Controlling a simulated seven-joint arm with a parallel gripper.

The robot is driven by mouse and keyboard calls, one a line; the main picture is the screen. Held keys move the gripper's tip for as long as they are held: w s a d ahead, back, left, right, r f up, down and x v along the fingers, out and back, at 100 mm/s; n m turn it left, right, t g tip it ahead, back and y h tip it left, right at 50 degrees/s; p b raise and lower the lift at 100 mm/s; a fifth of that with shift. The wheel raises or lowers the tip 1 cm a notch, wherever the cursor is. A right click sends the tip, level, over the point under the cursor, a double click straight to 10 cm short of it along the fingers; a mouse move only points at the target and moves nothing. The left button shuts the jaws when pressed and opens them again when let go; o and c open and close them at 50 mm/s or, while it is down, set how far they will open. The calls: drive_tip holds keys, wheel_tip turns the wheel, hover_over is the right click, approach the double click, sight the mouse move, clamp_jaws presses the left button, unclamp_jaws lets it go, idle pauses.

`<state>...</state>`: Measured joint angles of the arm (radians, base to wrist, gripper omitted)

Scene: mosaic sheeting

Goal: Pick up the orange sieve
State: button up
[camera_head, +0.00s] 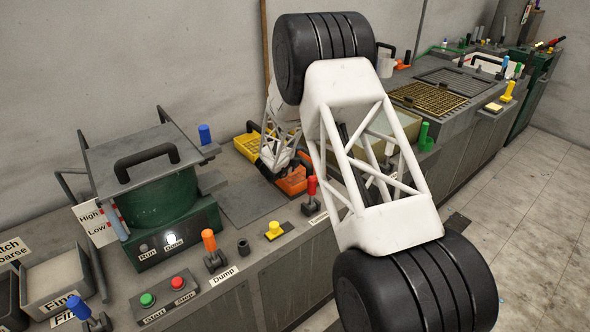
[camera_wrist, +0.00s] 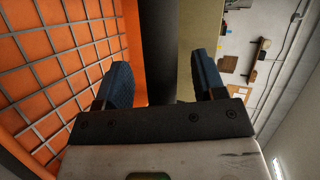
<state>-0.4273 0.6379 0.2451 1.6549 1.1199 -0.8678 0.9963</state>
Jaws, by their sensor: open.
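The orange sieve (camera_head: 293,182) lies on the bench, partly hidden behind my wrist in the head view. In the wrist view its orange tray with a grey wire grid (camera_wrist: 60,75) fills the left side. A black bar (camera_wrist: 160,40), apparently the sieve's handle, runs between the two blue fingertips of my gripper (camera_wrist: 162,82). The fingers are apart, one on each side of the bar, with a visible gap at the right. I cannot tell whether the left finger touches it. In the head view my gripper's fingertips are hidden.
A yellow sieve (camera_head: 243,147) lies just behind the orange one. A red-handled lever (camera_head: 311,190) and a yellow button (camera_head: 274,229) stand in front. A green machine with a grey lid (camera_head: 125,155) is at the left. A bare grey plate (camera_head: 245,199) lies beside the sieve.

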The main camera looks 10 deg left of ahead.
idle(0.6)
clamp_jaws()
